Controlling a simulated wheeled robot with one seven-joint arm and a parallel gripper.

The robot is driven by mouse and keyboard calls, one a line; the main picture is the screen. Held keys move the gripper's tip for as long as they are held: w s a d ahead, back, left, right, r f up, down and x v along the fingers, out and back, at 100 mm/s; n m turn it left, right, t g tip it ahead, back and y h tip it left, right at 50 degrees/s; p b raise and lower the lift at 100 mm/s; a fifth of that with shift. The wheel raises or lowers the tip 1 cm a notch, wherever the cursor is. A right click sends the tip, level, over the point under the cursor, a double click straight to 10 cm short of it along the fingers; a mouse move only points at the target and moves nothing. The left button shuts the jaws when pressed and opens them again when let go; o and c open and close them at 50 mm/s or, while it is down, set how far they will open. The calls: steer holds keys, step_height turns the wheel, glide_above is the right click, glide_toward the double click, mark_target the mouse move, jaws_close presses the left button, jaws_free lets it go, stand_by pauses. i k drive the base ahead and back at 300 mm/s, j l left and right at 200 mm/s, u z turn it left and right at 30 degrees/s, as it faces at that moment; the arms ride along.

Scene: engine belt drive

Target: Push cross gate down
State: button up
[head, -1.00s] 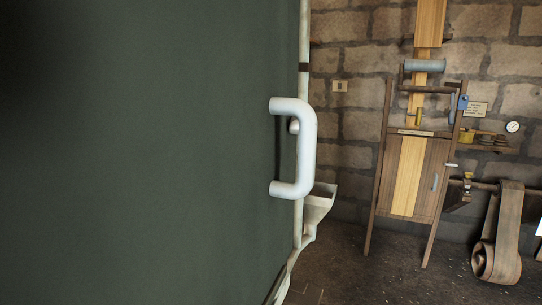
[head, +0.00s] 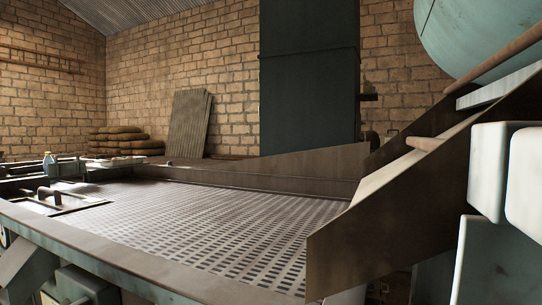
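No part in the head view can be surely told as the cross gate. A wide perforated metal deck (head: 230,222) with raised side rims fills the middle. A small dark frame with a handle-like bar (head: 52,196) lies at its left end. A dark slanted plate (head: 385,215) rises at the deck's right end, beside a sloping pale chute and brown round bars. I cannot tell whether either of these is the gate. My gripper is not in view.
A rounded teal vessel (head: 480,35) hangs at the upper right, above pale blocks (head: 485,185). A tall dark green panel (head: 309,75) stands behind the deck. Corrugated sheets (head: 188,123) and stacked sacks (head: 122,140) are by the brick wall. The space above the deck is clear.

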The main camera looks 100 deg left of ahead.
mark_target(56, 169)
steer(key=k+u, duration=0.15)
steer(key=u, duration=3.45)
steer(key=i+j+u, duration=0.25)
steer(key=i+u, duration=0.25)
steer(key=i, duration=0.2)
steer(key=i+j+z, duration=0.25)
steer(key=j, duration=0.4)
steer(key=i+j+z, duration=0.1)
steer(key=i+j, duration=0.15)
steer(key=i+j+z, duration=0.1)
steer(key=j, duration=0.3)
steer(key=i+j+z, duration=0.15)
steer(key=j, duration=0.2)
steer(key=i+j+z, duration=0.1)
steer(key=j+z, duration=0.15)
steer(key=j, duration=0.3)
steer(key=j+z, duration=0.25)
steer(key=j, duration=0.35)
steer(key=i+j+z, duration=0.2)
steer(key=u, duration=0.25)
steer(key=i, duration=0.05)
